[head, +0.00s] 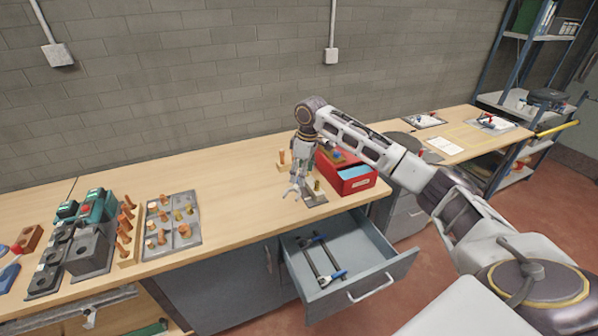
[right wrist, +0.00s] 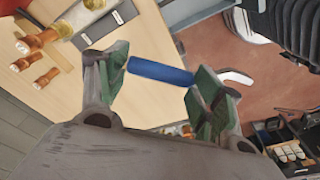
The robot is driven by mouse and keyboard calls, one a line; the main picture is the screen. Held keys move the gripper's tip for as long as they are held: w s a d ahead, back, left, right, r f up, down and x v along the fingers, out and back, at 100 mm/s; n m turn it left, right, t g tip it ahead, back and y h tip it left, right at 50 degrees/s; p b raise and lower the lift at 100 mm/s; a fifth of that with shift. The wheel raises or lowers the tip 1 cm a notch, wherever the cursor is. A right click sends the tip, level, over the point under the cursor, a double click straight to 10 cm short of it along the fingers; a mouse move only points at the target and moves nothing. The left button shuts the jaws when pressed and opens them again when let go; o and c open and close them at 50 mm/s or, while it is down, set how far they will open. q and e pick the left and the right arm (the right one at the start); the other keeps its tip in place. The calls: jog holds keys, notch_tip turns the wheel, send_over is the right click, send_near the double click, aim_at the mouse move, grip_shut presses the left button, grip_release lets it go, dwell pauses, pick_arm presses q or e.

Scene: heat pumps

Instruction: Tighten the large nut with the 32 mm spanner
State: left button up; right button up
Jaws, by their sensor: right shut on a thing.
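My right gripper (head: 294,188) is above the bench near its front edge, beside a small plate with a brass fitting (head: 317,185). In the right wrist view my right gripper (right wrist: 160,75) is shut on a blue-handled spanner (right wrist: 160,72), with the handle crossing between its fingers. The spanner's jaw and size mark cannot be made out. The brass fitting with its large nut (right wrist: 85,14) and a copper pipe shows at the upper left there, apart from the fingers. My left gripper is not in view.
An open drawer (head: 385,262) below the bench holds dark tools with blue ends (head: 340,274). A red box (head: 348,183) stands right of the gripper. Further left are a grey tray of fittings (head: 172,226) and green-and-grey units (head: 95,235). Bench between is clear.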

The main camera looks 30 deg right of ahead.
jog(key=n, duration=0.6)
jog(key=s+d+n+g, duration=0.1)
jog(key=n, duration=0.5)
jog(key=s+f+n+g, duration=0.1)
jog(key=n, duration=0.5)
jog(key=shift+s+d+f, duration=0.1)
jog(key=shift+s+d, duration=0.1)
jog(key=shift+d, duration=0.2)
jog(key=shift+n, duration=0.5)
jog(key=shift+w, duration=0.15)
